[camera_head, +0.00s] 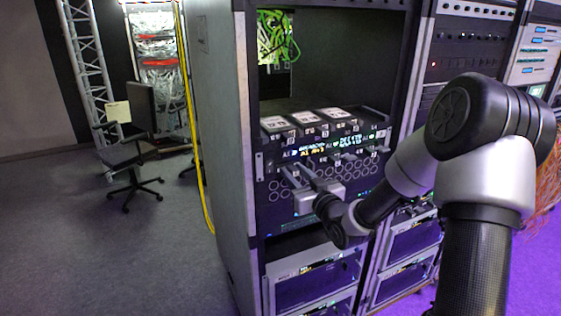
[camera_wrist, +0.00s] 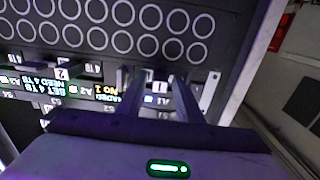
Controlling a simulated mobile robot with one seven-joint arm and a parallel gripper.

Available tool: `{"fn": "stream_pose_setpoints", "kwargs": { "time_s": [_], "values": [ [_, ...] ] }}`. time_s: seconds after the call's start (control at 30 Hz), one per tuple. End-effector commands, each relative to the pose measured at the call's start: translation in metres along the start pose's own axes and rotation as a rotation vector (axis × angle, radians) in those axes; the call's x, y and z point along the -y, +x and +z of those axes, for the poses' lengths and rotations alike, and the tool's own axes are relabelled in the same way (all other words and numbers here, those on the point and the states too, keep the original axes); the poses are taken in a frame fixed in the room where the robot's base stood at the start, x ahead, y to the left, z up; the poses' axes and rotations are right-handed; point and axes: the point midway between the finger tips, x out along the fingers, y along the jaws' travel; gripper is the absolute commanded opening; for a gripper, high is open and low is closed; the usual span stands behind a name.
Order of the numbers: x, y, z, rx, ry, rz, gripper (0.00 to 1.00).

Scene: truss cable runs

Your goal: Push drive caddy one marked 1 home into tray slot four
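My gripper (camera_head: 300,172) is at the left part of the drive tray front (camera_head: 330,152) in the rack. In the wrist view its two fingers (camera_wrist: 160,98) point at the tray and stand apart. A small plate marked 1 (camera_wrist: 160,87), the mark of drive caddy one, shows between the fingertips. I cannot tell whether the fingers touch the caddy. Three boxes with white labels sit side by side on top: the left (camera_head: 276,124), the middle (camera_head: 306,118) and the right (camera_head: 336,113). The place to their right, by the mark 4 (camera_head: 373,129), shows no white-labelled top. Slot four's inside is hidden.
A plate marked 2 (camera_wrist: 61,73) is beside caddy one's plate. A panel with round holes (camera_wrist: 110,25) lies under the tray. The rack's side wall (camera_head: 226,140) is close on the left. A yellow cable (camera_head: 192,120) and a chair (camera_head: 128,160) stand beyond.

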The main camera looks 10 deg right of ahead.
Motion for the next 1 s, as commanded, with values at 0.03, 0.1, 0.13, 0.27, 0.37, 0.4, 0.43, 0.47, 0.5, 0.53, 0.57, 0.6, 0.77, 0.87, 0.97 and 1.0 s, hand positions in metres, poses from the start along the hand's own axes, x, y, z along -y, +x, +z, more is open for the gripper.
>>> {"fn": "stream_pose_setpoints", "kwargs": {
  "time_s": [0.03,0.1,0.13,0.27,0.37,0.4,0.43,0.47,0.5,0.53,0.57,0.6,0.77,0.87,0.97,1.0],
  "values": [
    [0.0,0.0,0.0,0.0,0.0,0.0,0.33],
    [0.0,0.0,0.0,0.0,0.0,0.0,0.33],
    [0.0,0.0,0.0,0.0,0.0,0.0,0.33],
    [0.0,0.0,0.0,0.0,0.001,0.0,0.13],
    [0.0,0.0,0.0,0.0,0.001,0.0,0.0],
    [0.0,0.0,0.0,0.0,0.001,0.0,0.0],
    [0.0,0.0,-0.002,-0.004,0.0,0.0,0.0],
    [0.0,0.0,-0.002,-0.004,0.0,0.0,0.0],
    [0.0,0.0,-0.002,-0.004,0.0,0.0,0.0],
    [0.0,0.0,-0.002,-0.004,0.0,0.0,0.0],
    [0.0,-0.001,-0.002,-0.004,0.0,0.0,0.0],
    [0.0,-0.001,-0.002,-0.004,0.0,0.0,0.0],
    [-0.001,-0.005,-0.002,-0.004,0.0,0.001,0.0],
    [-0.001,-0.008,-0.002,-0.004,0.0,0.001,0.0],
    [0.0,-0.011,-0.003,-0.003,0.0,0.001,0.0],
    [-0.001,-0.013,-0.003,-0.003,-0.001,0.001,0.0]
  ]
}}
